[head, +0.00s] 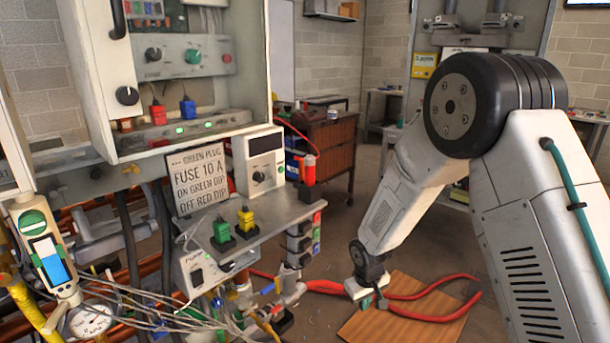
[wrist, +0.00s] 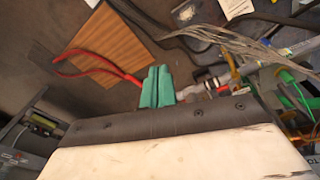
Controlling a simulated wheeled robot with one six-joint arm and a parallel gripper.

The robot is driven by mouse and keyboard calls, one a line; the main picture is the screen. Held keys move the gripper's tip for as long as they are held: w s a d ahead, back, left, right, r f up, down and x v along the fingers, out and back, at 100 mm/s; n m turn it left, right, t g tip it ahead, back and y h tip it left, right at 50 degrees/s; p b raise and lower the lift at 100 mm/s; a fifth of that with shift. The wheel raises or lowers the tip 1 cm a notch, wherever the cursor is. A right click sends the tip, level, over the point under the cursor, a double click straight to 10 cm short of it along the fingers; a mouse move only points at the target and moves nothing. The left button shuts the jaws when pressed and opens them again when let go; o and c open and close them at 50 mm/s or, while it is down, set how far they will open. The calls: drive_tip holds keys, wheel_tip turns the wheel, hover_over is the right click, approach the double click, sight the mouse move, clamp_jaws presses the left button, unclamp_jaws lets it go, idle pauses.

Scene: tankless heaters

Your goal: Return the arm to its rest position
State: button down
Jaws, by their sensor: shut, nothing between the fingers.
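My gripper (head: 379,301) hangs low at the end of my arm, right of the shelf. It is above or near a brown board (head: 405,320) on the floor; the exact height is hard to tell. In the wrist view its green fingers (wrist: 157,86) are together with nothing between them. My white arm with a black joint fills the right of the head view, bent with the forearm running down and left.
A shelf (head: 250,235) holds a green plug (head: 221,230), a yellow plug (head: 246,219) and a sign (head: 199,178). An open cabinet (head: 185,80) stands above it. Red hoses (head: 440,315) lie on the floor. Loose grey wires (head: 150,312) hang at lower left. A brown cabinet (head: 328,150) stands behind.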

drive_tip(key=s+d+r+m, duration=0.1)
drive_tip(key=s+d+r, duration=0.2)
drive_tip(key=s+r, duration=0.8)
drive_tip(key=s+d+r+m, duration=0.2)
drive_tip(key=s+d+r, duration=0.2)
drive_tip(key=s+r, duration=0.7)
drive_tip(key=s+d+r+m, duration=0.2)
drive_tip(key=s+d+r, duration=0.1)
drive_tip(key=s+r, duration=0.8)
drive_tip(key=shift+s+d+y, duration=0.15)
drive_tip(key=shift+s+y, duration=0.15)
drive_tip(key=shift+s, duration=0.7)
